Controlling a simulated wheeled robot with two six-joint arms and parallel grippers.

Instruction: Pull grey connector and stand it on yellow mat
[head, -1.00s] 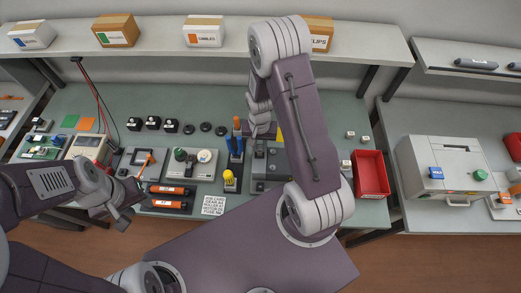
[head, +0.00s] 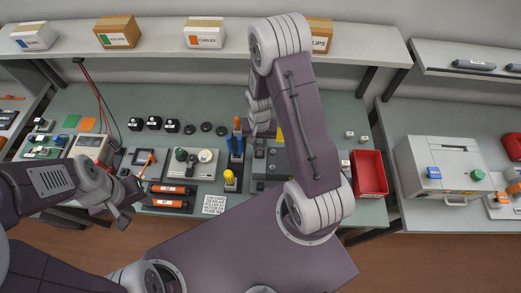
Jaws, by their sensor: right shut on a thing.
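The grey connector (head: 259,151) looks like a small dark grey block at the upper left of a grey panel (head: 262,174). My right gripper (head: 261,138) is directly over it and shut on it. The fingertips are small and partly dark, and I cannot tell whether the connector is clear of the panel. Only a thin strip of the yellow mat (head: 280,134) shows, just right of my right gripper; my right arm hides the rest. My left gripper (head: 131,207) hangs at the front left of the bench, away from the connector; its opening is unclear.
A stand with blue and orange-handled tools (head: 236,149) and a yellow knob (head: 230,178) is close left of the panel. A red bin (head: 369,174) stands to the right. Black blocks and discs line the back. A shelf with boxes (head: 204,34) runs behind.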

